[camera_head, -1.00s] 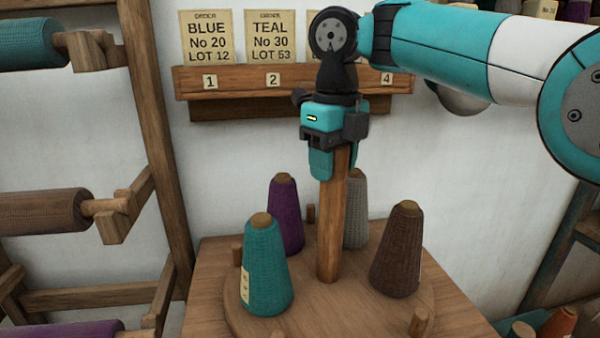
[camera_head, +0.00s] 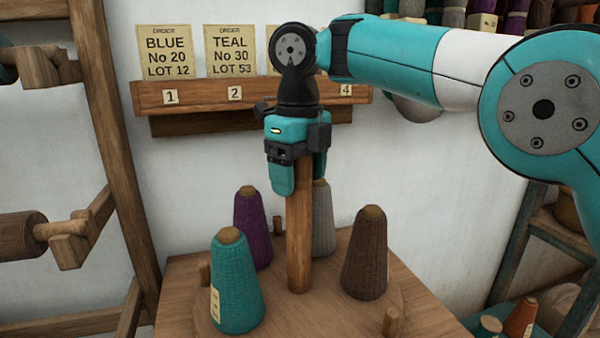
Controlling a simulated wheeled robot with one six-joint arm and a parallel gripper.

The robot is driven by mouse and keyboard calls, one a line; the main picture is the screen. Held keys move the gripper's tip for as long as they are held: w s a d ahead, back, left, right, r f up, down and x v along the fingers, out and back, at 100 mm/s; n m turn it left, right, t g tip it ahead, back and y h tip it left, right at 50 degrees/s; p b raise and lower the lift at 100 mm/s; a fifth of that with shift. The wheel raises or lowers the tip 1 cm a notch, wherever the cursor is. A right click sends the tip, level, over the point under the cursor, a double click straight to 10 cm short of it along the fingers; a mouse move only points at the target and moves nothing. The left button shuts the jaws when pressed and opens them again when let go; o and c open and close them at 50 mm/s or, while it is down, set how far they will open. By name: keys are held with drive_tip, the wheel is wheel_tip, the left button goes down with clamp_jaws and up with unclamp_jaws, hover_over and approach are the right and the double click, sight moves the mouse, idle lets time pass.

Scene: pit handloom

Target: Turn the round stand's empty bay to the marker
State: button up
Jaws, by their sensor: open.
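The round stand (camera_head: 330,318) is a wooden disc with an upright central post (camera_head: 299,235). On it stand a teal cone (camera_head: 236,285), a purple cone (camera_head: 249,230), a grey cone (camera_head: 321,225) and a brown cone (camera_head: 366,255). A bare stretch lies at the front between the teal and brown cones. Short pegs rise near the rim, one at front right (camera_head: 391,321). My gripper (camera_head: 300,175) points down at the top of the post, its open fingers on either side of it. Whether they touch it I cannot tell. I cannot make out the marker.
The stand sits on a wooden table (camera_head: 180,290). Behind is a wall rail (camera_head: 250,97) with order cards and numbers. A wooden rack frame (camera_head: 105,130) stands at left. More cones, one orange (camera_head: 521,317), lie at lower right.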

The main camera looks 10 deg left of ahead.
wheel_tip(320, 180, up, 17)
drive_tip(key=p, duration=1.6)
drive_tip(key=shift+r+p, duration=0.2)
drive_tip(key=shift+p, duration=0.15)
drive_tip(key=s+d+f+m+y+b, duration=0.15)
drive_tip(key=s+d+m, duration=0.35)
drive_tip(key=m, duration=0.5)
drive_tip(key=s+d+f+m+y+b, duration=0.15)
drive_tip(key=s+d+m, duration=0.25)
drive_tip(key=d+m, duration=0.45)
drive_tip(key=s+d+f+m, duration=0.2)
drive_tip(key=s+f+m, duration=0.1)
drive_tip(key=s+m, duration=0.2)
drive_tip(key=s+d+f+m+b, duration=0.1)
drive_tip(key=s+d+f+m, duration=0.2)
drive_tip(key=m, duration=0.6)
drive_tip(key=s+d+f+m+y, duration=0.1)
drive_tip(key=s+d+f+m, duration=0.2)
drive_tip(key=s+m, duration=0.3)
drive_tip(key=shift+s+d+f+m+b, duration=0.3)
drive_tip(key=shift+f+m, duration=0.4)
drive_tip(key=shift+m, duration=0.35)
